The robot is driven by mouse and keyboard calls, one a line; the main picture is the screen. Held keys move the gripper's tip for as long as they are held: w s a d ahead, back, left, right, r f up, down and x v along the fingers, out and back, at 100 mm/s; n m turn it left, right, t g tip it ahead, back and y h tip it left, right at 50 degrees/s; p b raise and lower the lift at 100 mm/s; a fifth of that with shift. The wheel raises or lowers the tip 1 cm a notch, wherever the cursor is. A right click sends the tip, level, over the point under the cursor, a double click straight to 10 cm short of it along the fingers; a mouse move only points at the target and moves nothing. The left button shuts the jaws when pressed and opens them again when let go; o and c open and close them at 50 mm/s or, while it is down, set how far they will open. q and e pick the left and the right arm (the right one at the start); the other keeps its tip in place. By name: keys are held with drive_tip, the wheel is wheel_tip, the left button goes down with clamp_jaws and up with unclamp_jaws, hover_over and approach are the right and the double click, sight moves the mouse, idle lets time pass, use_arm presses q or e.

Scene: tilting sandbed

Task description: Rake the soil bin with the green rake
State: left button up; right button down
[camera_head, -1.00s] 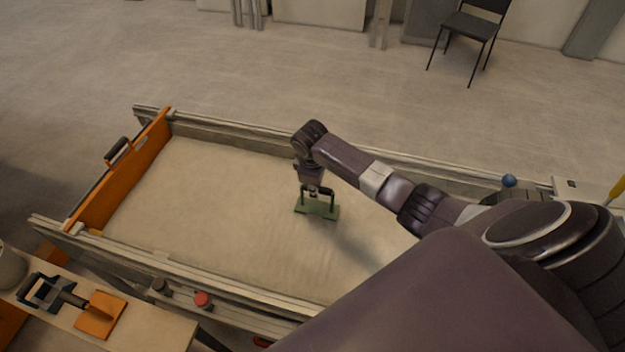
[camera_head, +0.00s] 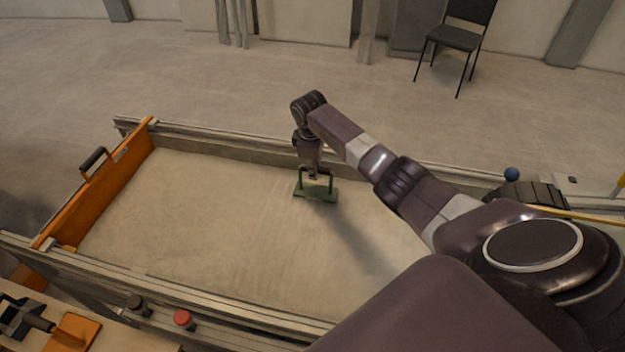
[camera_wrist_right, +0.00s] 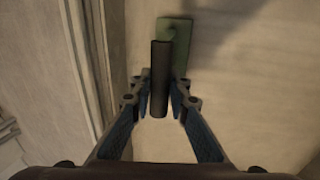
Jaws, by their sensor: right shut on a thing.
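The soil bin (camera_head: 62,248) is a long bed of pale, fairly smooth soil (camera_head: 215,225) with metal side rails and an orange end board (camera_head: 100,185) at the left. My right gripper (camera_head: 315,175) is shut on the handle of the green rake (camera_head: 318,193), over the far middle part of the bed. In the right wrist view the dark handle stands between the gripper's fingers (camera_wrist_right: 160,98), with the rake's green plate (camera_wrist_right: 175,40) beyond it. I cannot tell whether the rake's underside touches the soil. My left gripper is not in view.
An orange trowel-like tool (camera_head: 70,332) lies on a side table at the lower left. A red button (camera_head: 183,318) and a dark knob sit on the near rail. A blue ball-shaped knob (camera_head: 511,173) is at the right. A black chair (camera_head: 455,38) stands well behind.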

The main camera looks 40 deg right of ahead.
drive_tip(key=shift+w+d+f+b, duration=0.15)
drive_tip(key=shift+w+d+b, duration=0.35)
drive_tip(key=shift+b, duration=0.25)
wheel_tip(320, 180, up, 12)
drive_tip(key=p, duration=1)
drive_tip(key=shift+s+a, duration=0.1)
drive_tip(key=shift+s, duration=0.05)
